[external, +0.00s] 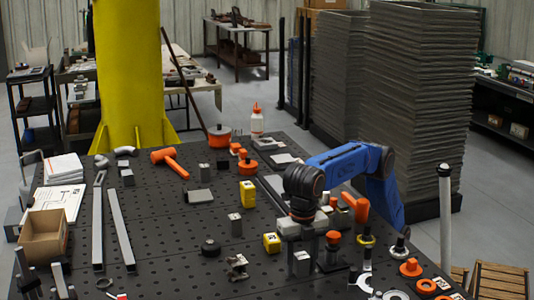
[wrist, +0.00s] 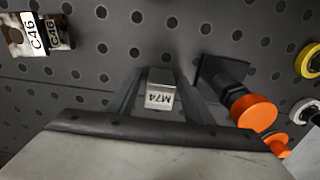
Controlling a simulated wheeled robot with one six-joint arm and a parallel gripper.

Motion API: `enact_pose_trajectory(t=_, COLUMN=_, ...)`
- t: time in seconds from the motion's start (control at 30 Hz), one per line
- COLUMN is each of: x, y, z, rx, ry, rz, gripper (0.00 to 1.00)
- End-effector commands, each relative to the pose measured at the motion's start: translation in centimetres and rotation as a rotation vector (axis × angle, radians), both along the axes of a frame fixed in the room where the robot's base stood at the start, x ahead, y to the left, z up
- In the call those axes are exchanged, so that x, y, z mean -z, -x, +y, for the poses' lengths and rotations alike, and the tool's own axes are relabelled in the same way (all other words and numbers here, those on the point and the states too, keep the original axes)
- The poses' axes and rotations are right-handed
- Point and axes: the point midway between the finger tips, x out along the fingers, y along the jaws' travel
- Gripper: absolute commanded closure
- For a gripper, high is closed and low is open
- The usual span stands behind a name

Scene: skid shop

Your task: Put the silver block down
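The silver block (external: 301,263), labelled M74, is between the two fingers of my gripper (external: 302,262) over the front right of the black perforated table (external: 175,255). In the wrist view the block (wrist: 160,97) sits between the fingertips of my gripper (wrist: 160,88), with a finger against each side. The gripper looks shut on it. The block looks upright and close to the table top; I cannot tell whether its underside touches.
A black fixture with an orange knob (wrist: 252,112) stands close right of the gripper. A metal part labelled C46 (wrist: 38,35) lies to the left; it also shows in the external view (external: 237,265). Bare table lies between.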

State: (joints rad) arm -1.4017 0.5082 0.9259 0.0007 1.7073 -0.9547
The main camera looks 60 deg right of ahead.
Motion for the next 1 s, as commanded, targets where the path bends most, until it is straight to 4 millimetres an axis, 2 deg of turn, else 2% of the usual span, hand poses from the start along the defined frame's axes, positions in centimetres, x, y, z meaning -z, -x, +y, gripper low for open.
enact_pose_trajectory(t=0.17, x=-0.5, y=0.0, z=0.0, rx=0.0, ry=-0.002, rz=-0.001, gripper=0.53)
enact_pose_trajectory(t=0.6, x=-5.1, y=0.0, z=0.1, rx=0.0, ry=-0.002, rz=-0.001, gripper=0.53)
enact_pose_trajectory(t=0.67, x=-5.4, y=0.0, z=0.1, rx=0.0, ry=-0.001, rz=0.0, gripper=0.5)
enact_pose_trajectory(t=1.0, x=-5.8, y=0.0, z=0.0, rx=0.0, ry=0.0, rz=0.0, gripper=0.5)
